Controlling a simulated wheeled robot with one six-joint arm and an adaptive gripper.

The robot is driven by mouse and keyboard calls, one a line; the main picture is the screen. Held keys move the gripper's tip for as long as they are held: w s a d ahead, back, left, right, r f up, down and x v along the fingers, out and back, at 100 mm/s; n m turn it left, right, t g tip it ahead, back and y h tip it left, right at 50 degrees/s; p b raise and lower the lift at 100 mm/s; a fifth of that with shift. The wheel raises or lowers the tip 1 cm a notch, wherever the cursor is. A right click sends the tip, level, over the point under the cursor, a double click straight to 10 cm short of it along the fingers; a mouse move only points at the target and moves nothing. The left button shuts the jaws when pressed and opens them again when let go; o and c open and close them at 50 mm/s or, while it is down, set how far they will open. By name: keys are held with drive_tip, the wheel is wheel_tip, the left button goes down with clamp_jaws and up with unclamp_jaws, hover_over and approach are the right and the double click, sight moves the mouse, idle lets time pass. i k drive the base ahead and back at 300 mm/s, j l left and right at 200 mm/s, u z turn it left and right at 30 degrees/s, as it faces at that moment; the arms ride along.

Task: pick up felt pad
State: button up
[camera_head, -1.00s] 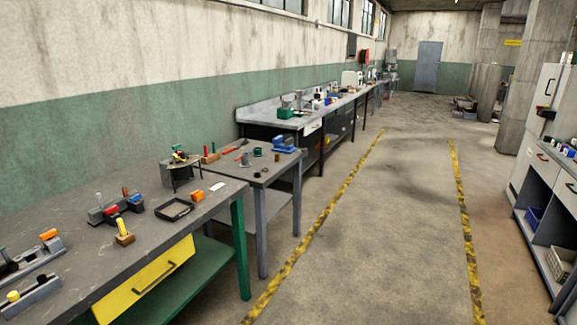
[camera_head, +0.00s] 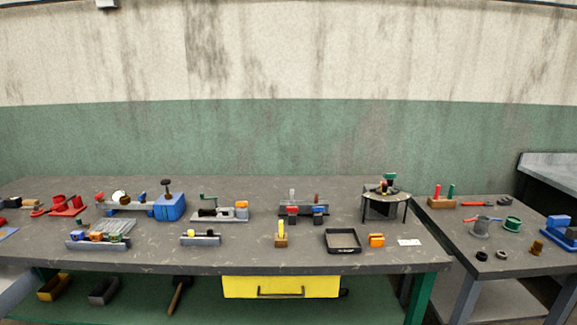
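I cannot make out a felt pad for certain. A small flat white piece (camera_head: 409,242) lies near the front right corner of the workbench (camera_head: 230,262); it is too small to tell whether it is felt or paper. My gripper is not in view.
Several fixtures crowd the workbench, among them a blue block device (camera_head: 170,206) and a round stand on legs (camera_head: 386,196). A second table (camera_head: 510,262) with small parts stands at right. The yellow drawer (camera_head: 281,286) is shut. Bare benchtop shows between the fixtures.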

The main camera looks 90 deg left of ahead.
sight(28, 204)
drive_tip(key=u, duration=0.4)
drive_tip(key=i+u, duration=0.1)
drive_tip(key=u, duration=0.35)
drive_tip(key=l+u, duration=0.1)
drive_tip(key=u, duration=0.3)
drive_tip(key=i+u, duration=0.1)
drive_tip(key=u, duration=0.35)
